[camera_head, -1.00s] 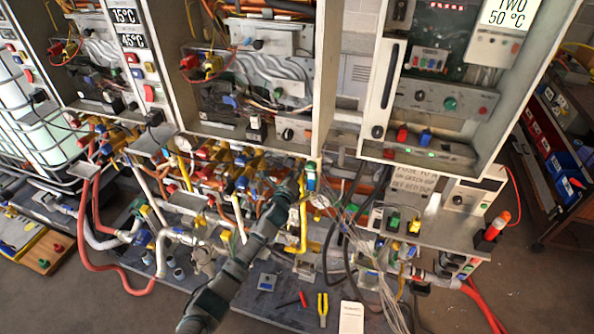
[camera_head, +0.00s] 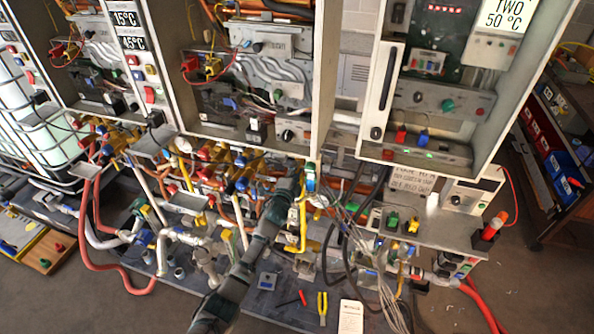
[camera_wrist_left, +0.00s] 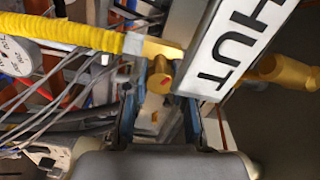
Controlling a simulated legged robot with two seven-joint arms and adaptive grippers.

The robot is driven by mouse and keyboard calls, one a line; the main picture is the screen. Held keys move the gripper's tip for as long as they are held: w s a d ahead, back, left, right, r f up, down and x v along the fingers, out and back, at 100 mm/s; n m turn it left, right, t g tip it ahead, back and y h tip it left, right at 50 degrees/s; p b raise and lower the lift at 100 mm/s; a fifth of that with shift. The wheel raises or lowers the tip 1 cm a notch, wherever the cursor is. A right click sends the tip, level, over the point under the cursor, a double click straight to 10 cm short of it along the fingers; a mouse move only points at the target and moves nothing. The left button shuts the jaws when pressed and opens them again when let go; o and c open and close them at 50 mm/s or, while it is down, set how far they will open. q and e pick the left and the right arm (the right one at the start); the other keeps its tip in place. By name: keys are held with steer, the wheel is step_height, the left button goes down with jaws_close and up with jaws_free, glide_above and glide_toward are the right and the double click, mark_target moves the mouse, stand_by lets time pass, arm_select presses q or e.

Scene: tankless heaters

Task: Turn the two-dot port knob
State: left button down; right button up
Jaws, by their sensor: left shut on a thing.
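My left arm reaches up from the bottom of the head view, with its gripper (camera_head: 296,168) at the pipes just under the middle heater cabinet. I cannot make out two dots on this part. The fingers hide its sides. My right gripper is in neither view.
A yellow corrugated hose (camera_wrist_left: 60,30) and a white "HUT" sign (camera_wrist_left: 228,50) are close to the fingers in the wrist view. Grey wires (camera_head: 350,225) hang right of my arm. Pliers (camera_head: 322,308) lie on the dark base. The right cabinet (camera_head: 425,170) overhangs nearby.

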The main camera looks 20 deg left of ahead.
arm_select(q)
steer(key=n, duration=0.5)
steer(key=shift+a+f+n+p, duration=0.2)
steer(key=shift+f+n+p, duration=0.05)
steer(key=shift+n+p, duration=0.1)
steer(key=shift+s+f+n, duration=0.1)
steer(key=shift+f+n, duration=0.05)
steer(key=shift+n, duration=0.5)
steer(key=shift+f, duration=0.15)
steer(key=c, duration=1.1)
jaws_free()
steer(key=shift+c, duration=0.2)
steer(key=shift+o, duration=1)
steer(key=s, duration=1.1)
steer(key=shift+s+a, duration=0.35)
